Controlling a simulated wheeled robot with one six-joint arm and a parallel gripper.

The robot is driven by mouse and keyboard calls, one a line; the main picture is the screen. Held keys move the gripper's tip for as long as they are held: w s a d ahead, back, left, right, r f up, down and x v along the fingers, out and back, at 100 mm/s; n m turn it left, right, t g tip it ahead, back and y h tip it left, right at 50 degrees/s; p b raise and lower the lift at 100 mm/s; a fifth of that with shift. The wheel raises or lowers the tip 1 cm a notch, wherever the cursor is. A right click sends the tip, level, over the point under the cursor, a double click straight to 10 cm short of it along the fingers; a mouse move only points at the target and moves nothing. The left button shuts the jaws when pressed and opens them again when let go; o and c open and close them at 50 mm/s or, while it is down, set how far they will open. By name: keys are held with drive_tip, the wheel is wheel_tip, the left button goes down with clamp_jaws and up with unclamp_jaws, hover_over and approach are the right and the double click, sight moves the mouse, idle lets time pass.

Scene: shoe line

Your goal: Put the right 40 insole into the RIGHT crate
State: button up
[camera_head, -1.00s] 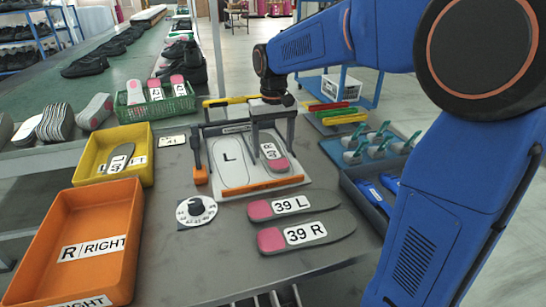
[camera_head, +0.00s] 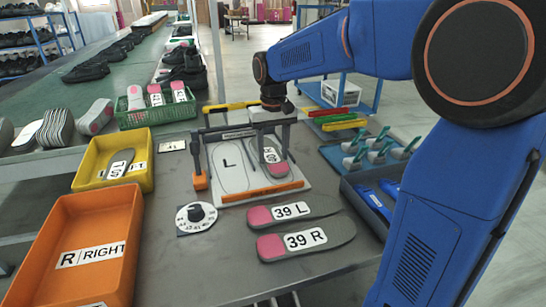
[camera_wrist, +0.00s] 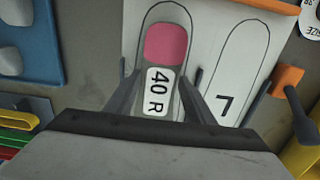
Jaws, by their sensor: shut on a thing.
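The right 40 insole (camera_head: 277,170) is grey with a pink heel and lies on or just above the right-hand outline of the white board (camera_head: 236,200). Its "40 R" label shows in the wrist view (camera_wrist: 157,90). My gripper (camera_head: 272,146) reaches down over it from behind, shut on its sides; the fingers flank the label in the wrist view (camera_wrist: 160,74). I cannot tell whether the insole is clear of the board. The RIGHT crate (camera_head: 122,213) is orange, stands at the front left, and its visible inside looks empty.
The yellow crate (camera_head: 78,182) behind the orange one holds one insole. The 39 L (camera_head: 262,216) and 39 R (camera_head: 270,246) insoles lie in front of the board. A round dial (camera_head: 196,217) sits between board and crates. Blue trays (camera_head: 348,186) stand at right.

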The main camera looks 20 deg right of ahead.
sight(273, 160)
wheel_tip(273, 160, up, 10)
drive_tip(key=shift+f, duration=0.25)
drive_tip(key=shift+s, duration=0.15)
